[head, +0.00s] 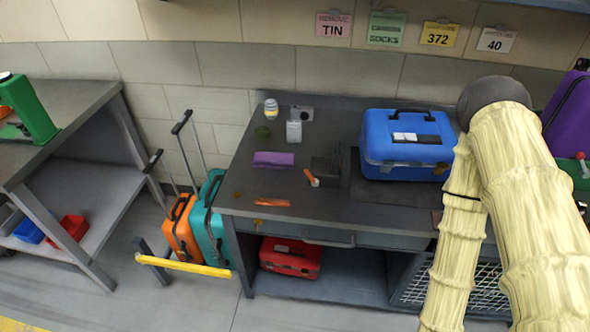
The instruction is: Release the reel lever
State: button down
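No part is clearly recognisable as the reel lever. At the right edge, behind my arm, a red knob (580,156) sits on a short stem over a green body (573,172), partly cut off by the frame. On the bench, a small dark block (326,167) has an orange-handled piece (311,177) with a pale end beside it. I cannot tell whether either belongs to a reel. My arm, in a cream ribbed sleeve, fills the right side and bends at a dark joint. My gripper is not in view.
A blue case (408,150) stands on the grey bench (225,197) left of my arm. A purple case (568,120) stands at far right. Orange (180,230) and teal (207,228) suitcases stand behind a yellow bar (185,265). A green device (36,115) sits on the left bench. Floor between benches is partly clear.

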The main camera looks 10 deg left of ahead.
aim_at(315, 182)
jog(key=k, duration=0.5)
jog(key=z, duration=1.05)
jog(key=i, duration=0.8)
jog(key=u, duration=1.7)
